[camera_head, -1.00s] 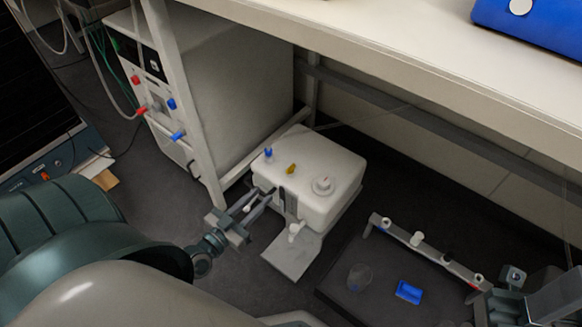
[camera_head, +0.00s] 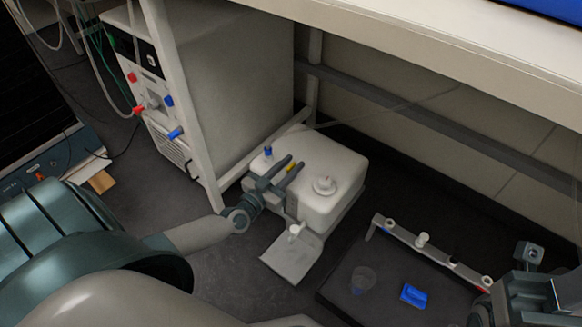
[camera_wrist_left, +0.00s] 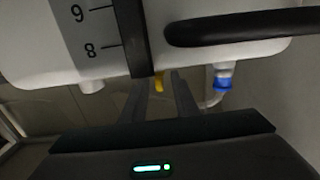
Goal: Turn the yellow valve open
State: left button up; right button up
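The yellow valve (camera_head: 291,168) sits on top of the white tank (camera_head: 335,170), mostly hidden by my fingers in the head view. My left gripper (camera_head: 296,162) is over the tank top, with its two fingers apart on either side of the yellow valve. In the left wrist view the yellow valve (camera_wrist_left: 158,82) shows between the two fingers (camera_wrist_left: 160,95), with gaps at its sides. I see no clear contact. My right arm (camera_head: 525,290) is at the lower right; its finger opening cannot be made out.
A blue valve (camera_head: 268,151) stands left of the yellow one, and a white cap (camera_head: 324,185) to its right. A large box with red and blue knobs (camera_head: 168,101) is at the left behind a frame post. A rack (camera_head: 440,258) and blue piece (camera_head: 414,295) lie at the right.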

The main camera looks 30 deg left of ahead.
pick_arm(q)
jog(key=shift+w, duration=0.15)
grip_shut()
